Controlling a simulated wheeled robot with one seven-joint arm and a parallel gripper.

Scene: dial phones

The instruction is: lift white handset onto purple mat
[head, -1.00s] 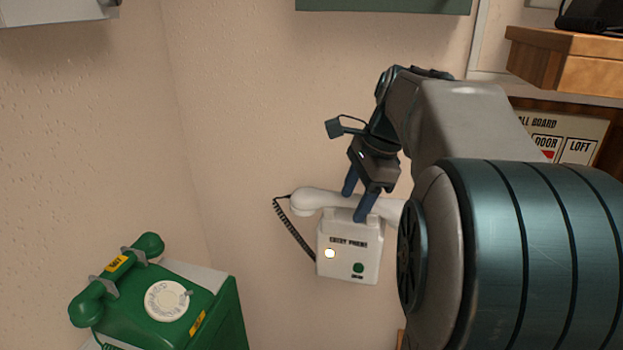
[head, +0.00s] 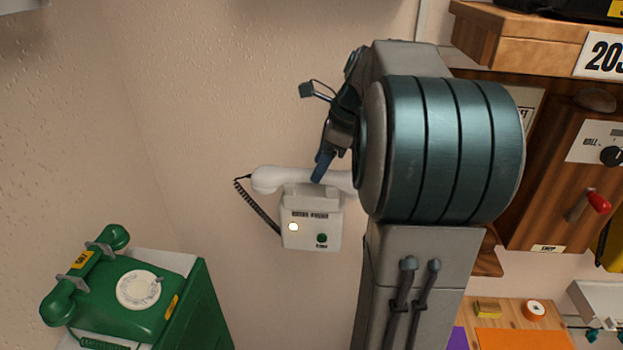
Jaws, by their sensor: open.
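The white handset (head: 277,180) lies across the top of the white entry phone (head: 312,222) on the wall. Its right end is partly hidden behind my arm. A dark coiled cord runs from its left end to the phone. My gripper (head: 319,170) is open at the middle of the handset, with a blue finger in front of it. The other finger is hard to see, so I cannot tell whether both touch it. A strip of the purple mat (head: 458,340) shows at the bottom, right of my arm.
A green dial phone (head: 125,290) stands at the lower left. An orange mat (head: 530,339) lies beside the purple one on a wooden surface, with a yellow block (head: 487,310) and an orange-white roll (head: 534,310) behind. A wooden cabinet (head: 560,170) with a red-handled lever stands at right.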

